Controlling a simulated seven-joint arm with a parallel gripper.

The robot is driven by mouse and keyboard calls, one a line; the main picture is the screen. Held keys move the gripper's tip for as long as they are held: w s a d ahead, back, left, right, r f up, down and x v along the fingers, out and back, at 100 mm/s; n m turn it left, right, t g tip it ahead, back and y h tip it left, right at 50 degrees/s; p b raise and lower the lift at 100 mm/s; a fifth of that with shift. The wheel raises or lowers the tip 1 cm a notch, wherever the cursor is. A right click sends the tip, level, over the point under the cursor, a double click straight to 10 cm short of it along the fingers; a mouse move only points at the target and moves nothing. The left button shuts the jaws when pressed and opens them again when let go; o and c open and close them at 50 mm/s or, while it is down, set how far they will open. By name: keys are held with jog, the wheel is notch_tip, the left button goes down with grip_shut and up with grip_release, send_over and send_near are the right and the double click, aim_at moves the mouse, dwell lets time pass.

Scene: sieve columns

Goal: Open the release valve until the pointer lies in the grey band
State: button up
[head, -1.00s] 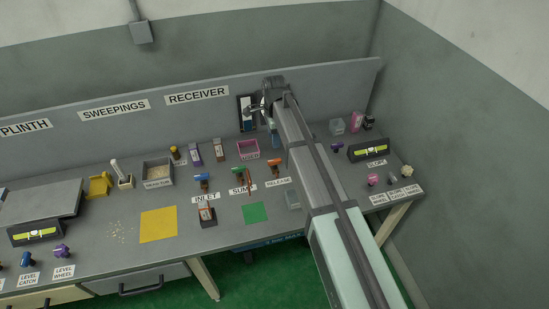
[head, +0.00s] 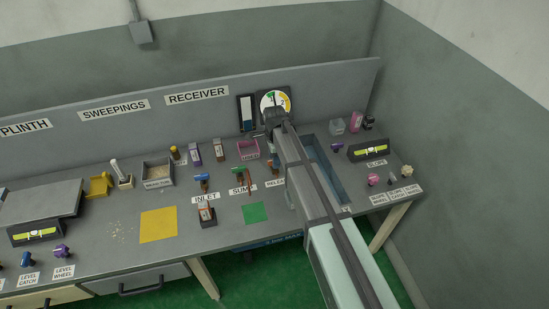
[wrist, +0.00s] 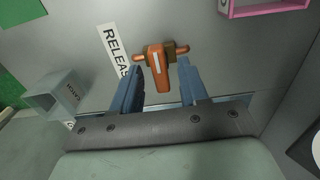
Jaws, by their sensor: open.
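The release valve (wrist: 157,65) has an orange lever on a brown and copper body and shows between my fingers in the wrist view. My gripper (wrist: 160,83) is open, one blue finger on each side of the lever; I cannot tell whether either touches it. In the head view my arm covers most of the fingers, and only a bit of the valve (head: 273,160) shows beside it. The RELEASE label (wrist: 113,48) lies next to the valve. The round gauge (head: 273,101) on the back panel has a white face with coloured bands; its pointer is too small to read surely.
A pink open box (head: 248,149) stands behind the valves, and it also shows in the wrist view (wrist: 262,9). The sump valve (head: 239,173) stands to the left. A grey catch box (wrist: 57,92) lies near the valve. A blue-lined trough (head: 327,170) is right of my arm.

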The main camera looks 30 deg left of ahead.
jog(key=shift+c, duration=0.2)
grip_shut()
jog(key=shift+n, duration=0.4)
jog(key=n, duration=0.3)
jog(key=shift+n, duration=0.4)
jog(key=n, duration=0.8)
jog(key=shift+n, duration=2.3)
